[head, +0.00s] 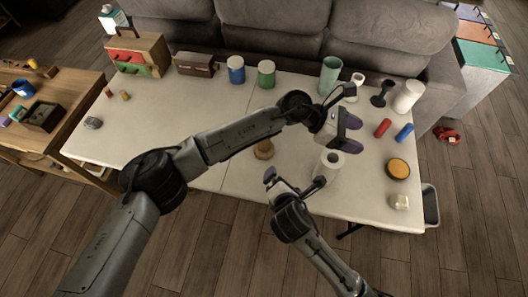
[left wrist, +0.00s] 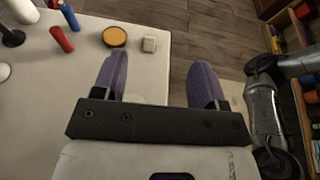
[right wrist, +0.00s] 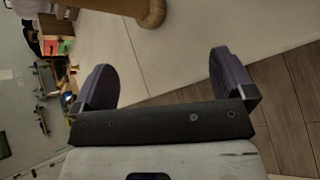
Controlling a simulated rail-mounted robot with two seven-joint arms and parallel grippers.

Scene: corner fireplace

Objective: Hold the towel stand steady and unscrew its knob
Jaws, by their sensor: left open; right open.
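A white roll with a brown core (head: 329,163) stands upright near the table's front edge. A small wooden piece with a round base (head: 264,149) stands to its left; part of it also shows at the top of the right wrist view (right wrist: 150,12). I cannot tell for sure which is the towel stand, and its knob cannot be made out. My left gripper (head: 350,134) is open and empty above the table, just beyond the roll in the picture. In the left wrist view its fingers (left wrist: 157,78) are apart. My right gripper (head: 294,180) is open and empty at the front edge, left of the roll.
A yellow-topped round tin (head: 398,168), a red cylinder (head: 383,128), a blue cylinder (head: 405,132) and a white block (head: 399,202) lie at the right. Canisters, a white cylinder (head: 408,96) and a black stand (head: 381,93) line the back. The table's left half (head: 160,125) is mostly clear.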

